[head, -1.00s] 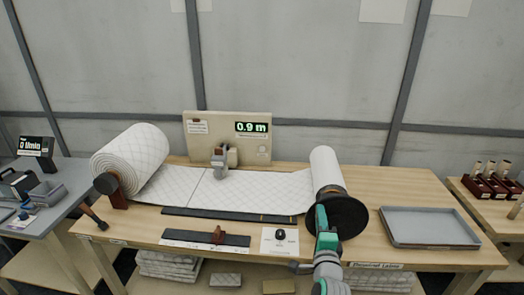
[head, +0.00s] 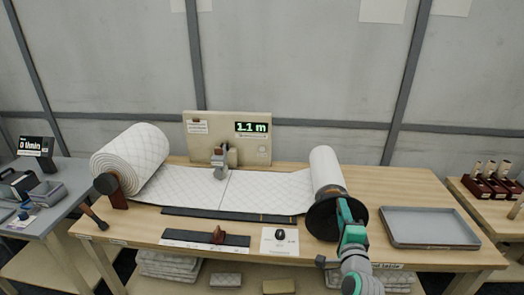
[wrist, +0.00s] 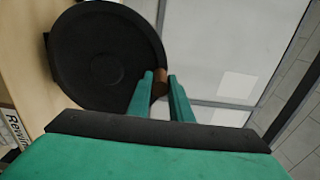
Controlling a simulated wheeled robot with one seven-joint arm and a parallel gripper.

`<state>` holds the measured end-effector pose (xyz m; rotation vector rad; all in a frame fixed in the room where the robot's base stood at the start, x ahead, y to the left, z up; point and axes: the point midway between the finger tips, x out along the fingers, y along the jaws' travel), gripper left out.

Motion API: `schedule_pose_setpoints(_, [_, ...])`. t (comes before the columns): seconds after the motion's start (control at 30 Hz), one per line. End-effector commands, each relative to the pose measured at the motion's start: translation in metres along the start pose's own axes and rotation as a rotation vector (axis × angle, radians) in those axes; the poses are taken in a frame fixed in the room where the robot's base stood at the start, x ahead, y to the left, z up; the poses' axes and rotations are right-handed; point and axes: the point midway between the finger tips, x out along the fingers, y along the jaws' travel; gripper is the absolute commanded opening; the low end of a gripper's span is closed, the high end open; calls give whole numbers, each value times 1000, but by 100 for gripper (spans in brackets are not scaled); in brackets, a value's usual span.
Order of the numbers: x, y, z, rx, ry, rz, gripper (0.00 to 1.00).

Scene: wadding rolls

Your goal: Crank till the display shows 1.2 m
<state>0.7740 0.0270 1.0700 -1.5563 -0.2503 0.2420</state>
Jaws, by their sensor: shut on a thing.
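The display (head: 251,128) on the beige panel reads 1.1 m in green digits. The white quilted wadding runs flat from the large roll (head: 130,160) at left to the smaller roll (head: 326,168) at right. A black crank disc (head: 322,220) faces me at the end of the right roll. My gripper (head: 343,215) is at the right side of this disc. In the wrist view my green fingers (wrist: 162,90) are shut on a brown crank handle (wrist: 160,86) at the edge of the black disc (wrist: 100,58). Most of the handle is hidden between the fingers.
A grey metal tray (head: 430,227) lies on the bench to the right. A card with a dark knob (head: 279,236) and a black strip with a brown handle (head: 217,237) lie in front of the wadding. A side table (head: 40,205) stands at left.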

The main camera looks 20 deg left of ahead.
Motion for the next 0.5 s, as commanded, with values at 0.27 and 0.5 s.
schedule_pose_setpoints(0.27, [0,6,-26,1,2,12,5])
schedule_pose_setpoints(0.5, [0,7,-30,2,0,13,5])
